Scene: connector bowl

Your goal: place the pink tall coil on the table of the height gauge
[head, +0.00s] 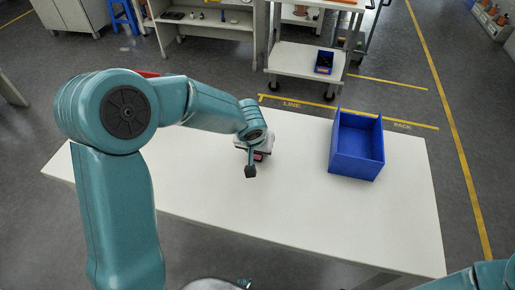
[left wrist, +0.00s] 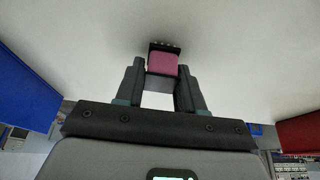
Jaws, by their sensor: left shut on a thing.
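The pink tall coil (left wrist: 163,62) shows in the left wrist view between the fingertips of my left gripper (left wrist: 160,76), with a dark, pin-edged part at its far end. In the head view the left gripper (head: 252,164) is over the middle of the white table, and a small bit of the coil (head: 259,157) shows beside the dark finger. The left gripper is shut on the coil. I cannot tell whether the coil touches the tabletop. I cannot make out a height gauge in either view. Part of my right arm shows at the lower right; its gripper is out of view.
A blue open bin (head: 357,160) stands on the white table (head: 300,215) to the right of the left gripper. A red thing (head: 147,74) is mostly hidden behind my left arm. The table's front and middle right are clear.

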